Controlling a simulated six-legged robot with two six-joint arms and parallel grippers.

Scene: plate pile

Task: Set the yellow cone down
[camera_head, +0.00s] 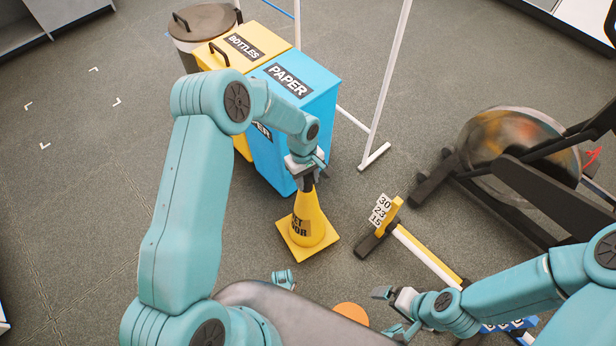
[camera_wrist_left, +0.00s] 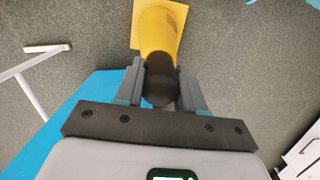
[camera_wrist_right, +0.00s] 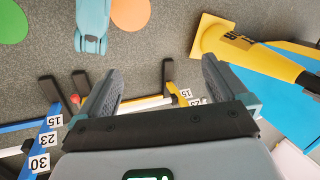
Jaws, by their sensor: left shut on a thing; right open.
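The yellow cone (camera_head: 308,225) has a square base, a dark label and a black tip, and it is upright in the head view. My left gripper (camera_head: 307,180) is above it, shut on the black tip. The left wrist view shows the tip between the two fingers (camera_wrist_left: 162,75) and the yellow body (camera_wrist_left: 157,30) beyond. I cannot tell whether the base touches the floor. My right gripper (camera_head: 388,312) is open and empty at the lower right. The cone also lies in the right wrist view (camera_wrist_right: 228,42), apart from the right fingers (camera_wrist_right: 162,70).
A blue PAPER bin (camera_head: 313,95) and a yellow BOTTLES bin (camera_head: 215,62) stand close behind the cone. White corner marks (camera_head: 45,145) outline bare floor at the left. A yellow-white bar with number cards (camera_head: 380,210) and an exercise machine (camera_head: 515,150) are at the right.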

